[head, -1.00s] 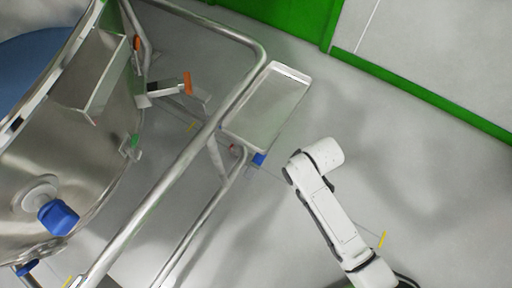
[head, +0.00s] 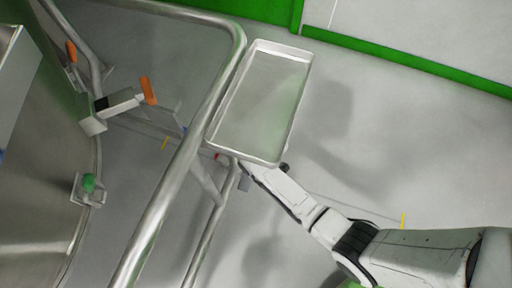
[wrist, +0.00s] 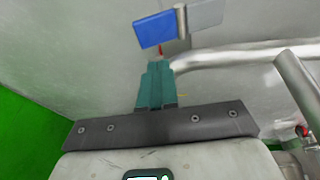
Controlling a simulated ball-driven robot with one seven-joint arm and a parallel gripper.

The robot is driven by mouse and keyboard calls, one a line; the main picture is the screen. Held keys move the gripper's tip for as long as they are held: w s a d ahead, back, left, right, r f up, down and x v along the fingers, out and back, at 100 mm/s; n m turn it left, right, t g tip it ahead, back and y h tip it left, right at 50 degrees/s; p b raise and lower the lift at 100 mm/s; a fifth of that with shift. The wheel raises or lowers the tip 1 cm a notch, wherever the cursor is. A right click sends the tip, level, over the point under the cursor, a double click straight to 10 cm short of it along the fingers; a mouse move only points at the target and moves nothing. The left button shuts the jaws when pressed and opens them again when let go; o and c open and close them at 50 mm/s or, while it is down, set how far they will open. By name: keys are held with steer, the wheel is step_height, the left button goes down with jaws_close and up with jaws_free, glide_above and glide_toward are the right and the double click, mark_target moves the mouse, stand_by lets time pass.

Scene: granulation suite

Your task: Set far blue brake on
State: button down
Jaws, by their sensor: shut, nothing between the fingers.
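In the wrist view, a blue brake pedal (wrist: 155,30) with a grey plate (wrist: 206,14) beside it lies just beyond my fingertips. A thin red part (wrist: 160,51) shows between pedal and fingers. My gripper (wrist: 157,66) has its teal fingers shut together with nothing between them, pointing at the blue pedal; I cannot tell whether they touch.
The metal tray (head: 212,143) hangs outside the tubular frame rail (head: 174,189). A steel vessel (head: 40,190) with a green knob (head: 88,183) and an orange-handled lever (head: 147,90) stand left. A green wall base (head: 410,62) runs along the back. Floor (head: 400,140) right of the tray is clear.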

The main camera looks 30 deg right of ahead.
steer(key=b+x, duration=0.1)
steer(key=x, duration=0.1)
steer(key=b+x, duration=0.1)
steer(key=x, duration=0.1)
steer(key=b+x, duration=0.1)
steer(key=x, duration=0.1)
steer(key=shift+s+d+f, duration=0.15)
steer(key=shift+d, duration=0.2)
steer(key=shift+d+f+b, duration=0.2)
steer(key=shift+f+b, duration=0.35)
steer(key=shift+f, duration=0.1)
steer(key=shift+w+d+f+g+y, duration=0.2)
steer(key=shift+w+d+g+y, duration=0.1)
steer(key=shift+y, duration=0.1)
steer(key=shift+w+d+f+g+y+b, duration=0.25)
steer(key=shift+d+f+g+y+b, duration=0.15)
steer(key=shift+y+b, duration=0.3)
steer(key=shift+f, duration=0.3)
steer(key=shift+w+d+f+b, duration=0.3)
steer(key=shift+d+f+b, duration=0.05)
steer(key=shift+f+b, duration=0.45)
